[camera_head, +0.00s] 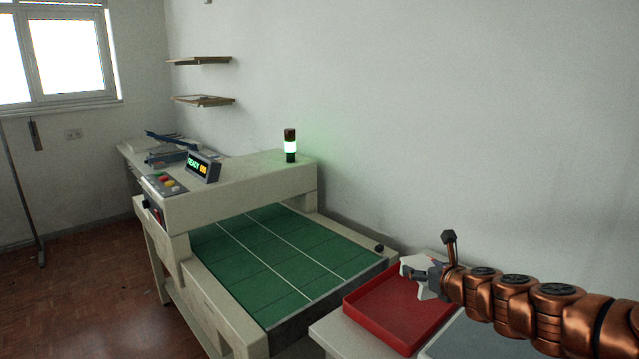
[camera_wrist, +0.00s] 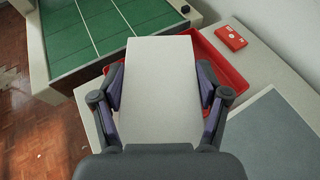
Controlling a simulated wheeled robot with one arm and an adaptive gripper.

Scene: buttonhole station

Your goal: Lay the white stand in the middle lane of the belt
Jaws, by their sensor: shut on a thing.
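The white stand (camera_wrist: 162,95) is between the fingers of my gripper (camera_wrist: 161,86) and shows as a pale block in the wrist view. In the head view, part of the white stand (camera_head: 413,263) shows at my gripper (camera_head: 434,277), above the red tray. The green belt (camera_head: 283,252) lies to the left, with two white lines dividing it into three lanes; the part of it in view is bare. It also shows at the top left of the wrist view (camera_wrist: 85,38). The stand is apart from the belt.
The red tray (camera_head: 394,318) sits on a pale table beside the belt's near end. A red box (camera_wrist: 231,37) and a grey mat (camera_wrist: 277,138) lie on that table. A pale bridge (camera_head: 240,180) with a lit display (camera_head: 203,167) and green lamp (camera_head: 290,146) crosses the belt.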

